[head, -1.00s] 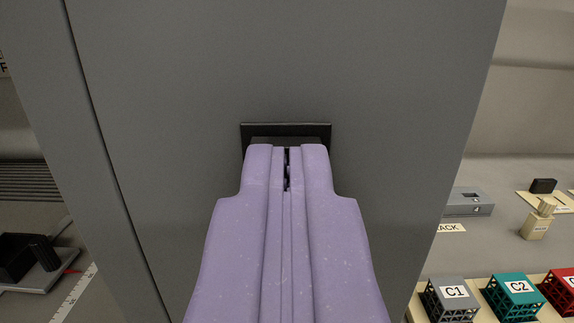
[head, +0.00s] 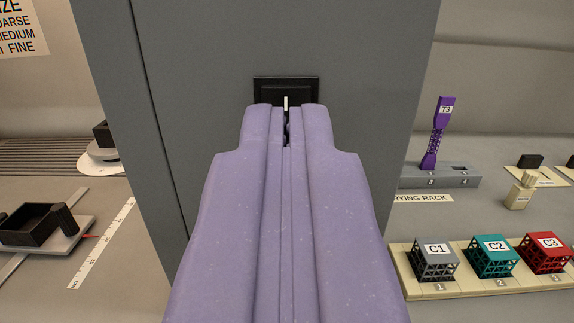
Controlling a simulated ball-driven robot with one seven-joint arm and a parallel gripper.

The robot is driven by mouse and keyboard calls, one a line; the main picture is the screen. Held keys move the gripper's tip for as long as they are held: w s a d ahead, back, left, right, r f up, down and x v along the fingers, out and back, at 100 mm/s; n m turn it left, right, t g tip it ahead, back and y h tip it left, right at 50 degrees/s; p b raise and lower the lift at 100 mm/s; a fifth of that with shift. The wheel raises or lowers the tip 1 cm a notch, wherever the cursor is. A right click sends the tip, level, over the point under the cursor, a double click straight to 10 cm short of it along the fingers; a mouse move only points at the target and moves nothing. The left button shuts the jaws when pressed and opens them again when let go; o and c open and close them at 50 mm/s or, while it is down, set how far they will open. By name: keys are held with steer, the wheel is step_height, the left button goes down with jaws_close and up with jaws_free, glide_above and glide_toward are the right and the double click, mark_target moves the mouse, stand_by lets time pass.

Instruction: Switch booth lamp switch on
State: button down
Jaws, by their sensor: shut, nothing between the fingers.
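The booth lamp switch (head: 286,84) is a black rectangular plate on the grey booth wall (head: 230,45). A small pale upright mark shows on it just above my fingertips. My gripper (head: 286,106) is purple, shut and empty, and points at the switch. Its fingertips cover the lower part of the switch in the picture. I cannot tell whether they touch it or which way the switch is set.
At the right, a drying rack (head: 440,180) holds a purple specimen (head: 437,135) labelled T3. In front, a tray (head: 470,288) carries lattice cubes C1, C2 and C3. At the left are a black tray device (head: 38,225) and a ruler (head: 103,243).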

steer(key=s+r+p, duration=0.1)
steer(key=s, duration=0.8)
steer(key=shift+s+p, duration=0.3)
